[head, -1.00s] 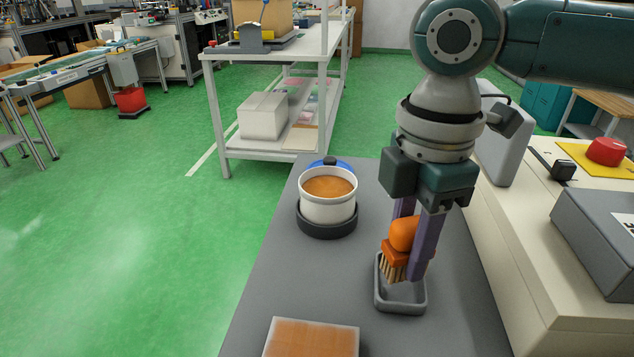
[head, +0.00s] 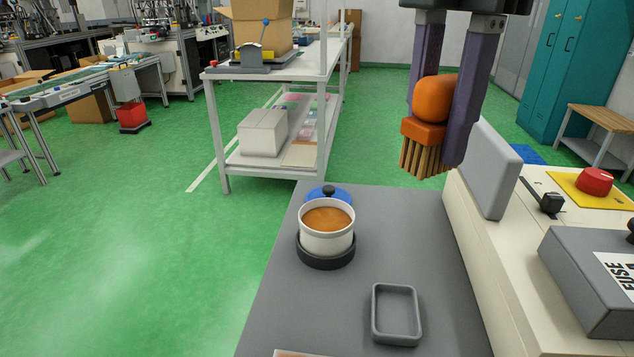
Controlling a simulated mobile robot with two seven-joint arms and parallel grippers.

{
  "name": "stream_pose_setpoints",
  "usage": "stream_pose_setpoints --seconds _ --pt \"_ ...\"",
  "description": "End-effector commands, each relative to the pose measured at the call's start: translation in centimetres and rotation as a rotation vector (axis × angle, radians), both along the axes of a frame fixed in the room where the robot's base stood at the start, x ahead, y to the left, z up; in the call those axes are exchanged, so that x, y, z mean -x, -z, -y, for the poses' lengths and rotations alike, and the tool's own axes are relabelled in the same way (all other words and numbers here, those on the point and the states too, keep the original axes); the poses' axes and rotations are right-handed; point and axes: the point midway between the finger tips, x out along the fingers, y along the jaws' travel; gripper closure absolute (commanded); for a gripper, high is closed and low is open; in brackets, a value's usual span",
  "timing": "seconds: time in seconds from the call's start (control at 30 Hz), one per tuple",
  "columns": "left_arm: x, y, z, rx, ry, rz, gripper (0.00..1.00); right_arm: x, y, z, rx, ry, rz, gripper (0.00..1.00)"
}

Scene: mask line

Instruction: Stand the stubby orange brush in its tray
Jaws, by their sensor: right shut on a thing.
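The stubby orange brush (head: 434,100) has a rounded orange handle, an orange block and tan bristles pointing down. My right gripper (head: 450,125) is shut on its handle and holds it upright, high above the grey table. The brush's tray (head: 396,340) is a small grey rectangular tray with a raised rim. It stands empty on the table, below and a little left of the brush in the picture. My left gripper is out of view.
A white pot (head: 327,240) of orange-brown content sits in a dark ring on the table (head: 270,310), with a blue lid (head: 328,193) behind it. A cream machine (head: 505,250) with a grey upright panel (head: 487,170) borders the table's right side.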

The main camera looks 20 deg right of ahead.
Motion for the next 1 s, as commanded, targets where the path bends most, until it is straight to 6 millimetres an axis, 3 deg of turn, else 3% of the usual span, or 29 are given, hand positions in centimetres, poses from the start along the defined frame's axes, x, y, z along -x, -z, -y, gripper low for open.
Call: stream_pose_setpoints --seconds 0.3,0.57,1.0 --pt "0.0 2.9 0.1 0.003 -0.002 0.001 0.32 -0.1 1.0 0.1 0.004 -0.681 0.002 1.00" --pt "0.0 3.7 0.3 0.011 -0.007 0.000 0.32 0.0 1.9 0.1 0.000 -0.927 -0.003 1.00" --pt "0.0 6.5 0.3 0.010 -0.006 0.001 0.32 0.1 13.4 0.1 0.000 -0.936 -0.005 1.00"
